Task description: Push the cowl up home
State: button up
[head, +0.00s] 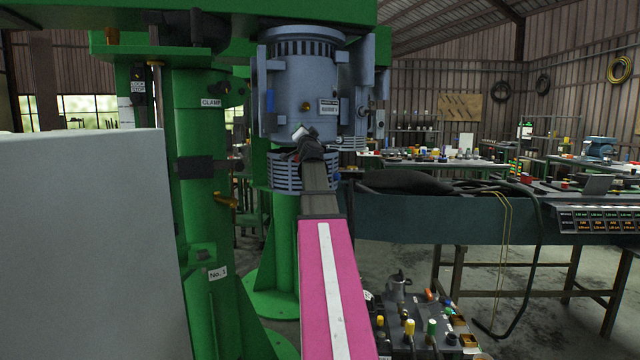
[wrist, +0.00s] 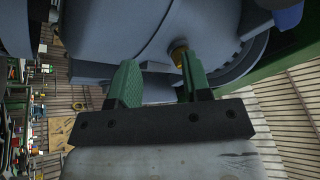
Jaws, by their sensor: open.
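A blue-grey cylindrical housing (head: 300,88) with slots around its top hangs under the green machine head. It has a label plate and a small brass knob (head: 306,106) on its front. A finned blue-grey section (head: 285,174) shows below it, partly hidden by my arm. I cannot tell which part is the cowl. My gripper (head: 303,134) is in front of the housing's lower edge. In the wrist view, my gripper (wrist: 158,65) is open with green-padded fingers and nothing clearly held. The blue-grey body (wrist: 130,30) fills the space beyond the fingertips; the brass knob (wrist: 179,53) shows by the right finger.
A green column (head: 200,130) with a "CLAMP" label stands left of the housing. A large pale panel (head: 80,240) fills the lower left. A dark bench (head: 440,215) with hoses and a display panel is at right. A tray of tools (head: 410,335) sits low in front.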

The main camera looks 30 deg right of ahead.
jog(key=s+d+f+m+g+y, duration=0.1)
jog(key=s+d+f+y, duration=0.2)
jog(key=f, duration=0.4)
jog(key=s+d+f+m+g+y, duration=0.1)
jog(key=s+d+f+y, duration=0.25)
jog(key=f, duration=0.35)
jog(key=s+d+f+m+y, duration=0.15)
jog(key=d+f+y, duration=0.25)
jog(key=f, duration=0.4)
jog(key=x, duration=1)
jog(key=shift+w+a+r, duration=0.1)
jog(key=shift+a+r, duration=0.05)
jog(key=shift+a, duration=0.1)
jog(key=shift+c, duration=0.2)
